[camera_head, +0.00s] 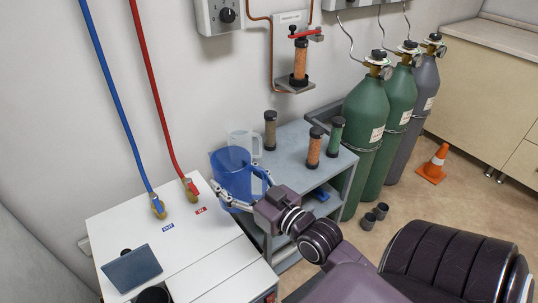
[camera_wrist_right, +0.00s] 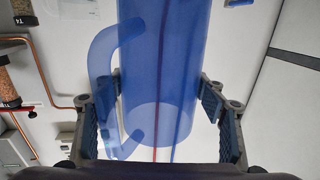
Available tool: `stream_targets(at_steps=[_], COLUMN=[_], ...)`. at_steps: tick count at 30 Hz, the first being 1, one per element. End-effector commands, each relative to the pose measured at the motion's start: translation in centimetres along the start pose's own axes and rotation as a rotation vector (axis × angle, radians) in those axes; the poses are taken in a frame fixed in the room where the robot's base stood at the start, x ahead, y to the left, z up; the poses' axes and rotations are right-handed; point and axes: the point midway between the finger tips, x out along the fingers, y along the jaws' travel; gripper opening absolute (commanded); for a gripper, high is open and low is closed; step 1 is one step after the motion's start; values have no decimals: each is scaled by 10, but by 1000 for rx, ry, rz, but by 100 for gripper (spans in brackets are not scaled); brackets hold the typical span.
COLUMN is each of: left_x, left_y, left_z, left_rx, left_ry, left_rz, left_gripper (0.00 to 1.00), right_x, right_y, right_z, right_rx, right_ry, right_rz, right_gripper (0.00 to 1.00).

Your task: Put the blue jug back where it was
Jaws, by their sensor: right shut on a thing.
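The translucent blue jug (camera_head: 230,172) is upright at the left end of the grey cart (camera_head: 290,150), beside the white cabinet. I cannot tell whether its base touches anything. My right gripper (camera_head: 243,192) is shut on the jug from the front right. In the right wrist view the jug (camera_wrist_right: 158,65) stands between the two fingers (camera_wrist_right: 162,112), with its handle on the left side. Its lower part in the head view is partly hidden by my gripper. My left gripper is not in view.
A clear jug (camera_head: 243,143) stands behind the blue one. Capped cartridges (camera_head: 314,147) stand on the cart. The white cabinet (camera_head: 190,250) holds hose fittings (camera_head: 158,207) and a dark tablet (camera_head: 132,268). Gas cylinders (camera_head: 366,120) stand right of the cart. The cart's middle top is clear.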

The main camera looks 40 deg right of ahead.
Motion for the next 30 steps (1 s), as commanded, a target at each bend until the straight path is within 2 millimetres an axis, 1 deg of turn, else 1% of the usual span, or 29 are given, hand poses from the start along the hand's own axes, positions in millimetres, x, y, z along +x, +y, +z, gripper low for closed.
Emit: stream_targets(at_steps=[1, 4, 5, 6, 9, 12, 15, 18, 21, 23, 26, 30], left_x=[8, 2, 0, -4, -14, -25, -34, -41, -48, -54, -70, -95], left_y=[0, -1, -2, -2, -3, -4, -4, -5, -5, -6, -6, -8], left_z=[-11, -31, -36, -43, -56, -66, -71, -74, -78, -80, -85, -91], left_rx=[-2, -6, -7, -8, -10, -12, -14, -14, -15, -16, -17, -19], left_ry=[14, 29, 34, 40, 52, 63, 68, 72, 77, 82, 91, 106], left_rz=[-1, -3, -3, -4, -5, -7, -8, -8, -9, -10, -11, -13], left_gripper=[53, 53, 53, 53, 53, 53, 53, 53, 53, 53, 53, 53], right_x=[14, 34, 39, 46, 56, 61, 62, 62, 62, 62, 62, 62], right_y=[20, 60, 71, 87, 124, 153, 173, 184, 189, 190, 190, 190], right_z=[5, -2, -6, -12, -30, -49, -64, -73, -71, -63, -44, -17], right_rx=[-8, -7, -7, -8, -5, -4, -3, 0, 3, 5, 5, 3], right_ry=[14, 15, 16, 15, 14, 13, 10, 7, 3, 1, -2, -1], right_rz=[15, 55, 68, 86, 133, 174, 204, 220, 227, 228, 229, 228], right_gripper=[21, 21, 21, 21, 22, 22, 22, 22, 22, 22, 22, 22])
